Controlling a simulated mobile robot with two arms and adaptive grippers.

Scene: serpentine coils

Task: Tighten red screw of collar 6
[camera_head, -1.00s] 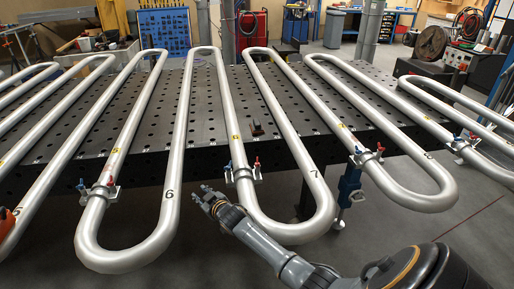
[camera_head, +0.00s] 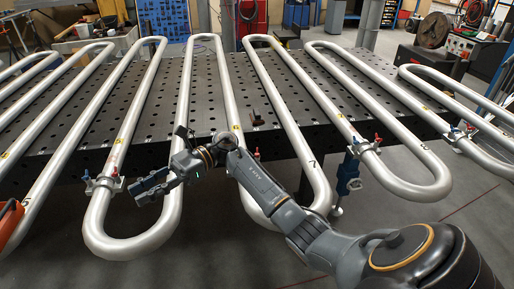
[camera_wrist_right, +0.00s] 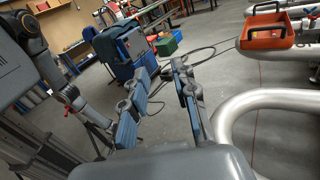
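The collar (camera_head: 104,185) clamps the silver pipe on the left leg of the bend left of centre. Its red screw (camera_head: 115,170) stands up on the collar's right side, and a blue-handled screw (camera_head: 87,176) is on its left. The numeral 6 seen earlier on this bend is now hidden behind my right arm. My right gripper (camera_head: 150,188) is right of the collar, pointing left, apart from the red screw. Its two fingers are spread and empty in the wrist view (camera_wrist_right: 158,108). My left gripper does not show.
Bend 7 (camera_head: 311,163) passes behind my right forearm.

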